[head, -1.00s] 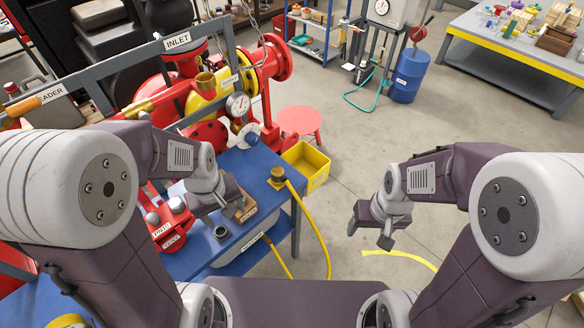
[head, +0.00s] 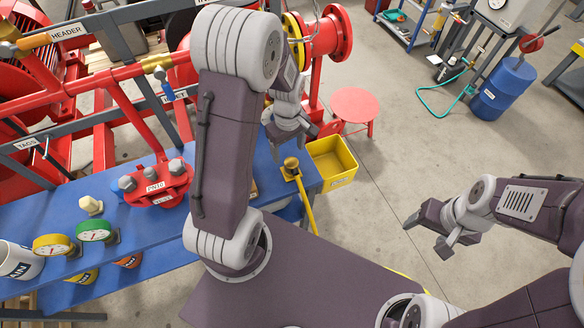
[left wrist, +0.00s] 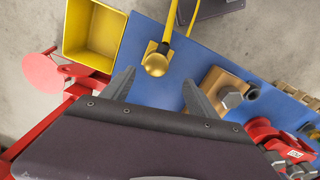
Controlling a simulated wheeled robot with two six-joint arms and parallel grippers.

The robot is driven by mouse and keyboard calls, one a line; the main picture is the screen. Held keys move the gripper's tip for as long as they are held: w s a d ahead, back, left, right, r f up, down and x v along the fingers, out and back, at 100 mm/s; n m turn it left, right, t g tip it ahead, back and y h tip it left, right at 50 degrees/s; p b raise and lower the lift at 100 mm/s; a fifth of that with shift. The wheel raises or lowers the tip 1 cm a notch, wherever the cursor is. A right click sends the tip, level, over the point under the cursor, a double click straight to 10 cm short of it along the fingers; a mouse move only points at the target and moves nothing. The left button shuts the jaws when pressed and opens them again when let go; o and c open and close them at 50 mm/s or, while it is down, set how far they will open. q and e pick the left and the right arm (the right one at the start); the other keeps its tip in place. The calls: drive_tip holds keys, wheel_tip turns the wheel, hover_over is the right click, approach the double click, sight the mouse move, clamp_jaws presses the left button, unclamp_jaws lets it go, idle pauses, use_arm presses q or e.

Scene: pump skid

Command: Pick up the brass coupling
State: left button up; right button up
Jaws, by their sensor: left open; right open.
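The brass coupling (head: 291,165) is a rounded knob-like fitting on the end of a yellow hose, at the right end of the blue bench. In the left wrist view the coupling (left wrist: 155,62) lies in line with the gap between the two fingers. My left gripper (head: 292,140) is open and empty, just behind the coupling in the head view; I cannot tell the exact height between them. In the left wrist view its fingertips (left wrist: 158,80) spread to either side below the coupling. My right gripper (head: 428,240) is open and empty over bare floor.
A yellow bin (head: 336,182) stands beside the bench end, with a red stool (head: 355,104) behind it. Gauges (head: 95,229) and a red flanged part (head: 155,187) occupy the bench's left.

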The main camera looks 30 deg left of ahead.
sight(292, 162)
use_arm(q)
drive_tip(key=shift+w+d+f, duration=0.2)
drive_tip(key=shift+w+f, duration=0.05)
drive_tip(key=shift+f, duration=0.4)
drive_tip(key=shift+w+d+f, duration=0.2)
drive_tip(key=shift+f, duration=0.4)
drive_tip(key=shift+w+d+f, duration=0.1)
drive_tip(key=shift+w+f, duration=0.05)
drive_tip(key=shift+w, duration=0.1)
drive_tip(key=f, duration=0.2)
drive_tip(key=s+f, duration=0.1)
drive_tip(key=f, duration=0.1)
drive_tip(key=shift+s+f, duration=0.1)
drive_tip(key=shift+f, duration=0.2)
drive_tip(key=shift+w+f, duration=0.25)
drive_tip(key=shift+w, duration=0.05)
drive_tip(key=shift+s, duration=0.1)
clamp_jaws()
